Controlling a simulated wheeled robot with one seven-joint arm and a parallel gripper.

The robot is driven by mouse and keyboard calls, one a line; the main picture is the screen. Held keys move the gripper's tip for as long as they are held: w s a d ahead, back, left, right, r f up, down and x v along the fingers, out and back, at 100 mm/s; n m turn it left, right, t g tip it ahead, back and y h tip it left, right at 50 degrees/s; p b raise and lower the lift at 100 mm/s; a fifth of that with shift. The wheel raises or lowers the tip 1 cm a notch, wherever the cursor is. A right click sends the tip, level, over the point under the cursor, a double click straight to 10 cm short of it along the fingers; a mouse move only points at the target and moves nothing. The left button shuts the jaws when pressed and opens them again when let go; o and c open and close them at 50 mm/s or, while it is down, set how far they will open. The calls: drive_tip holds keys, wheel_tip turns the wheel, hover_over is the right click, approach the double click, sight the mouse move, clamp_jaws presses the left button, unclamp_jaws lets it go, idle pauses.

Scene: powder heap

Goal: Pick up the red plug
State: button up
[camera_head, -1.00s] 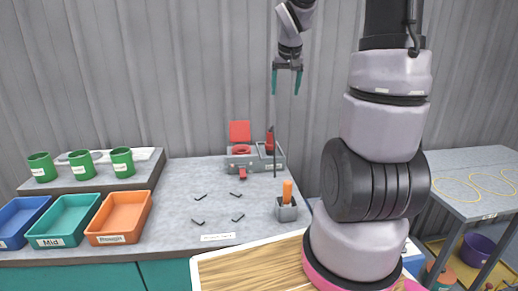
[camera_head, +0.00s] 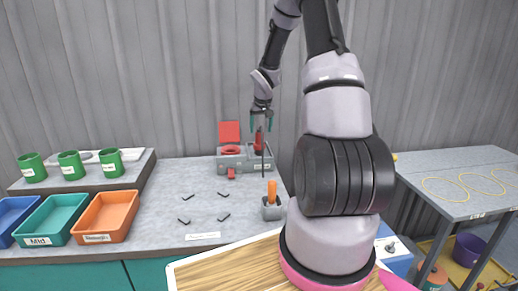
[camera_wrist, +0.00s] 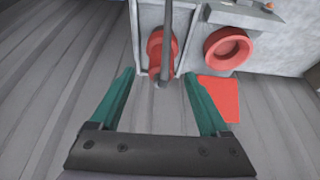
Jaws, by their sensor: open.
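A grey fixture (camera_head: 240,161) stands at the back of the counter. A red piece (camera_head: 258,138), which looks like the red plug, sits in its right part, partly hidden by a thin dark rod (camera_head: 263,158). In the wrist view this red piece (camera_wrist: 155,48) lies in a grey slot, just beyond the fingertips and between their lines, with the rod crossing it. My gripper (camera_head: 261,124) is open and empty, close above the red piece; its teal fingers also show in the wrist view (camera_wrist: 159,75). I see no contact.
The fixture also has a red ring (camera_head: 231,150) and an upright red panel (camera_head: 229,131). An orange handle (camera_head: 271,188) stands in a grey block nearer the front. Green cups (camera_head: 70,165) and coloured bins (camera_head: 105,215) are at left. The counter's middle holds only small black corner marks.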

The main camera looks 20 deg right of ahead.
sight(259, 136)
drive_tip(key=x, duration=0.5)
drive_tip(key=shift+w+f, duration=0.1)
drive_tip(key=shift+w, duration=0.1)
clamp_jaws()
